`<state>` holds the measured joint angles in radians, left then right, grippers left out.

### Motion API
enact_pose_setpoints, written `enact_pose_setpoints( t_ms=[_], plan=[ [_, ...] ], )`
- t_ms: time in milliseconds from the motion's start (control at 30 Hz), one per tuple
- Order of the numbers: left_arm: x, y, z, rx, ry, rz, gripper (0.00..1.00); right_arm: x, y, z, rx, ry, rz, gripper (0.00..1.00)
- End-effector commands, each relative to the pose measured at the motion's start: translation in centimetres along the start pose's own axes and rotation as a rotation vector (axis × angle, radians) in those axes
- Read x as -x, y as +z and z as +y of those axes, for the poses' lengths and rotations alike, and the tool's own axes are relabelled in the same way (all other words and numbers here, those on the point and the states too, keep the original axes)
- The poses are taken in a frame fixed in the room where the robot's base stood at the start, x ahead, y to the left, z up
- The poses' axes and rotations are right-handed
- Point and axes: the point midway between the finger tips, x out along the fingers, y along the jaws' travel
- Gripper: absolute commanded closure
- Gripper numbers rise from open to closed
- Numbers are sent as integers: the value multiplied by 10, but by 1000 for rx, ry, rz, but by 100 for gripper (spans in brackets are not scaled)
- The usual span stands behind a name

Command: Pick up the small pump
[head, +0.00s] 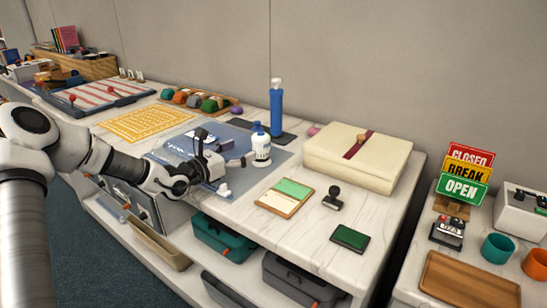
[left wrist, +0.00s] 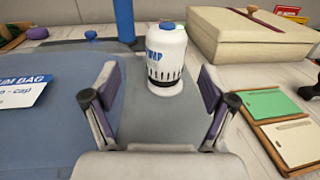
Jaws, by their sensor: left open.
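The small pump (head: 261,149) looks like a white, bottle-shaped body with a blue top. It stands upright on a grey-blue mat (head: 276,158) on the white table. In the left wrist view the small pump (left wrist: 165,58) shows dark slots low on its side and blue lettering. My left gripper (head: 228,173) is open and empty, low over the mat, on the near left side of the pump. In the left wrist view the open fingers (left wrist: 160,95) frame the pump, which stands beyond their tips, apart from them. My right gripper is not in view.
A tall blue cylinder (head: 276,108) stands just behind the pump. A cream box (head: 350,160) lies to the right, with a green and cream pad tray (head: 285,197) and a black stamp (head: 333,198) nearer. A blue bag with a label (left wrist: 40,100) lies left of the pump.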

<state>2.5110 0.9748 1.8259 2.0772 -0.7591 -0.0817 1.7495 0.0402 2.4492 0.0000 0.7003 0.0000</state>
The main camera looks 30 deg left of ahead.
Motion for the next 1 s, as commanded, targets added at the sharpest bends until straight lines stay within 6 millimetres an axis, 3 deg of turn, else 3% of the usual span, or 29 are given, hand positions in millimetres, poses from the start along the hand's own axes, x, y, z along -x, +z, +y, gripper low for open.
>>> enact_pose_setpoints(
  t_ms=[267,500,733,767,967,1000],
  plan=[
    [-32,-1,-4,-6,-4,4,16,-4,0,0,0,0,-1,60],
    [-72,-3,-8,-7,-3,3,16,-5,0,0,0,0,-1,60],
    [-77,-2,-7,-1,-2,2,16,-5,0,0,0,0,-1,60],
    [-77,-2,-7,-2,-2,2,19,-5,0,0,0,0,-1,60],
    [-76,-2,-7,-2,-3,2,90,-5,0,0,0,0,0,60],
    [-76,-2,-7,-2,-3,2,92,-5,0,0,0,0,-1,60]
  ],
)
